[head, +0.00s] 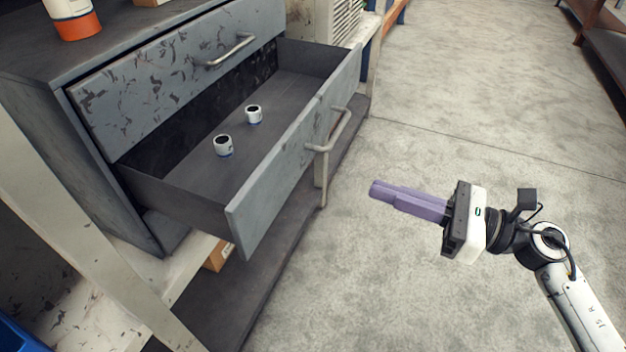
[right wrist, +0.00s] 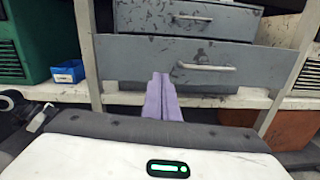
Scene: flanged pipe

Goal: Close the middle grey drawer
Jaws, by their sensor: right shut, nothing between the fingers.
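The middle grey drawer (head: 290,150) is pulled far out of the grey cabinet (head: 115,185). Its front has worn paint and a bent bar handle (head: 333,130). Two small white cups with dark insides, one nearer (head: 223,146) and one farther (head: 254,115), stand in it. My right gripper (head: 376,190), with purple fingers, is shut and empty. It is to the right of the drawer front, apart from it, pointing towards it. In the right wrist view the fingers (right wrist: 162,97) point at the drawer front (right wrist: 130,55), left of its handle (right wrist: 205,67). My left gripper is out of view.
A closed drawer (head: 180,75) sits above the open one. An orange-and-white container (head: 75,18) stands on the cabinet top. A pale bench frame (head: 75,235) supports the cabinet. The concrete floor (head: 450,100) on the right is clear. A blue bin (right wrist: 68,72) shows in the right wrist view.

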